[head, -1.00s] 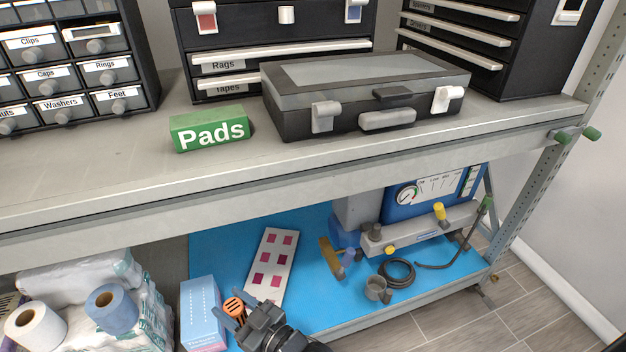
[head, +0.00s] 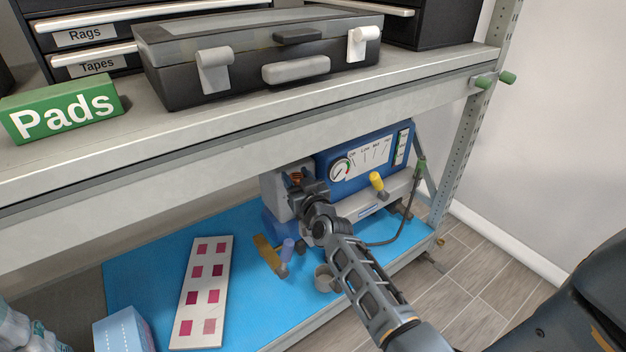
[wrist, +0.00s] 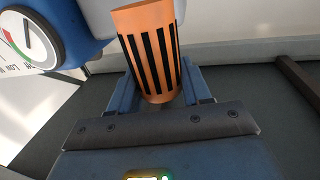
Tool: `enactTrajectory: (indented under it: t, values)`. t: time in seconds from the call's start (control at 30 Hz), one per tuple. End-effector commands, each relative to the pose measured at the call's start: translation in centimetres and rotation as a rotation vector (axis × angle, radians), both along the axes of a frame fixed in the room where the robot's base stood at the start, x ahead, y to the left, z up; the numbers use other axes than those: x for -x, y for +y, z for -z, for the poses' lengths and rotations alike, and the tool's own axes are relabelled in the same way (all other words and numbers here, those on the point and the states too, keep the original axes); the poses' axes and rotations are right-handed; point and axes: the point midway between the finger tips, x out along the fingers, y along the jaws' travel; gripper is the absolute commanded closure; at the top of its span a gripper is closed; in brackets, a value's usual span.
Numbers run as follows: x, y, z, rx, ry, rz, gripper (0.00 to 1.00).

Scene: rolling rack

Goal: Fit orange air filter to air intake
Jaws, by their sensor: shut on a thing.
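The orange air filter (wrist: 148,52), a ribbed cylinder with dark slots, stands between my gripper's blue fingers (wrist: 158,88) in the wrist view. My gripper (head: 303,183) is shut on it. In the head view only a small orange part of the filter (head: 297,177) shows, in front of the grey housing (head: 277,198) at the left end of the blue machine (head: 384,150). In the wrist view, a pale surface (wrist: 100,18) lies close to the filter's upper end; I cannot tell whether they touch. The air intake opening is hidden.
The shelf above (head: 200,132) overhangs the machine and carries a black case (head: 215,92) and a green Pads box (head: 62,110). A yellow-handled valve (head: 377,182), grey cup (head: 323,278) and tan-handled tool (head: 268,254) are near my arm. A sample card (head: 204,290) lies on the blue mat.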

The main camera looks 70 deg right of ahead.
Motion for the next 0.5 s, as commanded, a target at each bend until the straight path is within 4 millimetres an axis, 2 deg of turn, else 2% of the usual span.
enactTrajectory:
  t: [0.03, 0.1, 0.2, 0.5]
  values:
    - [0.9, -1.6, 0.2, 0.003, -0.001, 0.026, 0.83]
    - [1.7, -2.9, 0.0, 0.007, 0.0, 0.048, 0.83]
    - [2.4, -4.1, -0.2, 0.01, 0.002, 0.066, 0.83]
    - [2.8, -4.6, -0.4, 0.011, 0.004, 0.073, 0.83]
